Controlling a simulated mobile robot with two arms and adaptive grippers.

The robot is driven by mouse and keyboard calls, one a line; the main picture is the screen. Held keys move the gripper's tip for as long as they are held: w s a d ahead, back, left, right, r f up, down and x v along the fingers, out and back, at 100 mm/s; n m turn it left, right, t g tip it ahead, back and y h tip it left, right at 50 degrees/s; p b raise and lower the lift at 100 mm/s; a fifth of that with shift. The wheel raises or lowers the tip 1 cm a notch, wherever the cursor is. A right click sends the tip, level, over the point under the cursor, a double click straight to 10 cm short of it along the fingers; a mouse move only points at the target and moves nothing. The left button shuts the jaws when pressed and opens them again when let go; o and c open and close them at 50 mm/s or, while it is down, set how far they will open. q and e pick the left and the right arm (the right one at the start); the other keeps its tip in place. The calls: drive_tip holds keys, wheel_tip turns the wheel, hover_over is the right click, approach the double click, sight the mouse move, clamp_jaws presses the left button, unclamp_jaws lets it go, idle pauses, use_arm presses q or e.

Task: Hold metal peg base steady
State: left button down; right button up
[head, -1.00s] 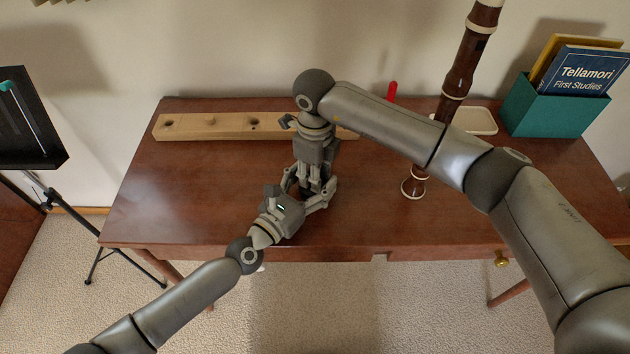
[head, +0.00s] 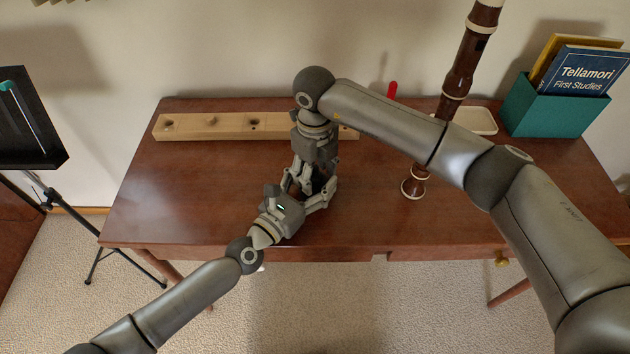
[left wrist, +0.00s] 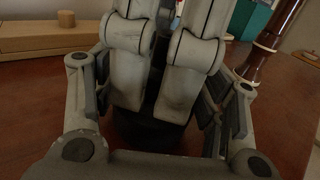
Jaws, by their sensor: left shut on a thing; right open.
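The metal peg base (left wrist: 150,132) shows in the left wrist view as a dark, round, low piece between my left gripper's fingers; its upper part is mostly hidden. My left gripper (head: 318,190) comes in low from the front left and is shut on the base near the table top. My right gripper (head: 308,180) points down over the same spot, open. Its two pale fingers (left wrist: 165,75) straddle the dark piece in the left wrist view; I cannot tell whether they touch it. In the head view the grippers hide most of the base.
A wooden block with holes (head: 205,125) lies along the table's back. A green box of books (head: 545,108) is at back right. The table's left front (head: 170,205) is clear.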

wheel_tip(320, 180, up, 12)
drive_tip(key=shift+f, duration=0.25)
use_arm(q)
drive_tip(key=shift+c, duration=1.1)
unclamp_jaws()
drive_tip(key=shift+s+a, duration=0.1)
drive_tip(key=v, duration=1.1)
drive_tip(key=shift+s+a, duration=0.2)
drive_tip(key=shift+s, duration=0.1)
